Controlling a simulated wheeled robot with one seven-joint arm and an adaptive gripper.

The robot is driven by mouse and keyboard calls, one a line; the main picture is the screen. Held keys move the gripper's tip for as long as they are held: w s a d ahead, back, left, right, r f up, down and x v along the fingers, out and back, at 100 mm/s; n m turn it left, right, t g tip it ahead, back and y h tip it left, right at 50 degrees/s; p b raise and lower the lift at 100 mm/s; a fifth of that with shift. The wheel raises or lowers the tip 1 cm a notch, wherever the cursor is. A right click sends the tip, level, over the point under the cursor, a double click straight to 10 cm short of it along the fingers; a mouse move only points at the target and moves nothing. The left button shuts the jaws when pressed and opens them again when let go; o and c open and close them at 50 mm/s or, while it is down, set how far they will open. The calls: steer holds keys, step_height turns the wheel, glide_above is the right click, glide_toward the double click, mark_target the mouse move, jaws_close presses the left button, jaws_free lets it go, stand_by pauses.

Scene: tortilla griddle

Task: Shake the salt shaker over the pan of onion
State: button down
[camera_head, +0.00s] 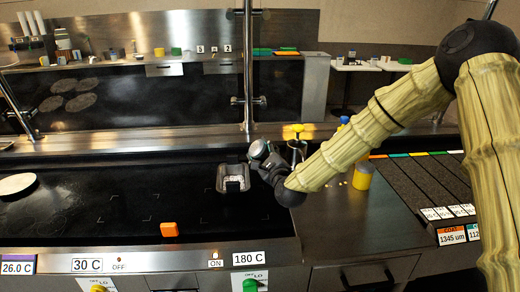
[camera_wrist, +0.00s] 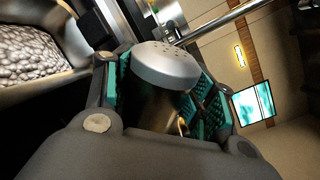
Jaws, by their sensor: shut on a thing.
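The salt shaker (camera_wrist: 165,66) has a silver lid with small holes and a darker body. My gripper (camera_wrist: 165,95) is shut around its body, with teal pads on either side. In the head view the shaker (camera_head: 258,149) sits tilted in my gripper (camera_head: 266,160), just above and right of the pan. The small pan (camera_head: 220,185) stands on the dark griddle with pale chopped onion in it. The onion (camera_wrist: 32,55) also shows at the upper left in the wrist view, beside the shaker. The shaker's lower body is partly hidden by my gripper.
An orange block (camera_head: 169,230) lies at the griddle's front, and a pale disc (camera_head: 16,184) lies at its left. A metal post (camera_head: 248,65) rises behind the pan. A yellow container (camera_head: 362,176) stands right of my arm. The griddle's middle left is clear.

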steer(key=n, duration=0.2)
steer(key=shift+w+d+n+p, duration=0.1)
steer(key=shift+d+n+p, duration=0.2)
steer(key=shift+p, duration=0.1)
steer(key=shift+d+f+n+b, duration=0.1)
steer(key=shift+f+n+b, duration=0.4)
steer(key=shift+n, duration=0.95)
steer(key=shift+d+f+n+b, duration=0.15)
steer(key=shift+f+n, duration=0.55)
steer(key=shift+n, duration=0.75)
steer(key=c, duration=1.2)
jaws_free()
steer(key=shift+w+r, duration=0.1)
steer(key=shift+c, duration=0.2)
jaws_close()
